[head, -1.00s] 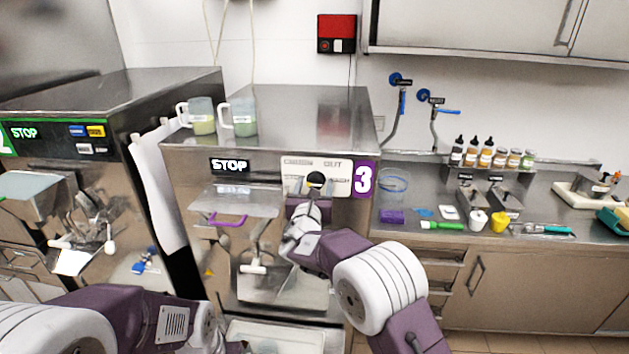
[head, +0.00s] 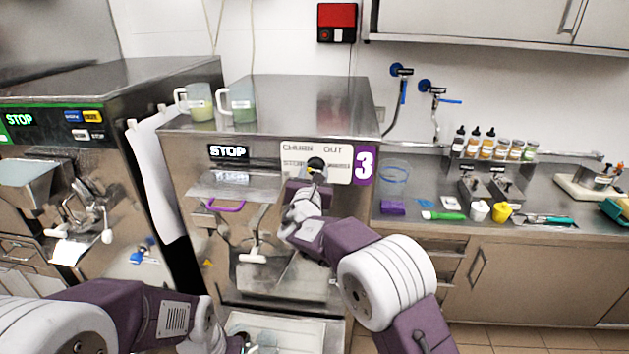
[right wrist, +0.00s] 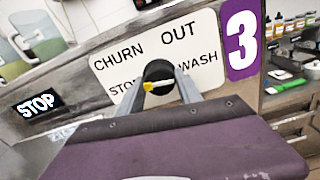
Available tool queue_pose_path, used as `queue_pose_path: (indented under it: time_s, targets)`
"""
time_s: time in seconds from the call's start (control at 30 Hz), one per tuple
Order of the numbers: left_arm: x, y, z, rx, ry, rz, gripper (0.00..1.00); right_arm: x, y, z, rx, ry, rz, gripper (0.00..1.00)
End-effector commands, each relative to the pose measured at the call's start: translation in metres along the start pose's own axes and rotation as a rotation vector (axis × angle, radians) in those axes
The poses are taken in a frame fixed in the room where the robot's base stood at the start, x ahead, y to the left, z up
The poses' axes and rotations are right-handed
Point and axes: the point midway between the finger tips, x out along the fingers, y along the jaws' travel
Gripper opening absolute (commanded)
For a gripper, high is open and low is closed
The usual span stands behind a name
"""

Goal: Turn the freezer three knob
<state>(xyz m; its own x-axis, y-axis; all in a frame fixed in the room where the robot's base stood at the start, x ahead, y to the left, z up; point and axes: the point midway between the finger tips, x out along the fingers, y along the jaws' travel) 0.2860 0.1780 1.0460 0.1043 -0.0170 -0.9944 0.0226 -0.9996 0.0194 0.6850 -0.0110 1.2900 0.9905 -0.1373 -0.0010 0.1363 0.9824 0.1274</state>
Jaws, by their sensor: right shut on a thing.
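The freezer three knob (head: 316,164) is a dark round knob with a yellow pointer, on a white plate marked CHURN, OUT, STOP and WASH. The purple 3 label (head: 364,165) is just right of the plate. My right gripper (head: 314,172) is at the knob, its fingers closed on it from both sides. In the right wrist view the knob (right wrist: 158,78) sits between the two grey fingertips (right wrist: 160,88), with the yellow pointer toward the left. My left arm comes in at the lower left of the head view; its gripper fingers cannot be made out.
Two measuring jugs (head: 238,106) stand on top of freezer three. A STOP display (head: 228,152) and a purple-edged chute (head: 225,205) are left of the knob. A counter (head: 400,208) with bottles and tools lies to the right. Another freezer (head: 60,100) stands left.

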Motion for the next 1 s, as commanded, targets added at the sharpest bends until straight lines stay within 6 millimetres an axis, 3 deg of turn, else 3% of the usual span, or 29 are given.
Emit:
queue_pose_path:
  time_s: [0.03,0.4,0.7,1.0]
  targets:
    - [0.020,0.000,0.002,0.000,0.000,0.000,0.00,0.000,-0.001,-0.008,0.038,-0.007,0.000,0.01]
    - [0.090,-0.002,0.009,0.000,0.000,0.000,0.00,0.000,-0.002,-0.006,0.380,-0.009,0.002,0.01]
    - [0.126,-0.003,0.013,0.000,0.000,0.000,0.00,0.000,-0.001,-0.003,0.642,-0.007,0.003,0.01]
    - [0.144,-0.003,0.015,0.000,0.000,0.000,0.00,0.000,-0.001,0.000,0.825,-0.006,0.002,0.01]
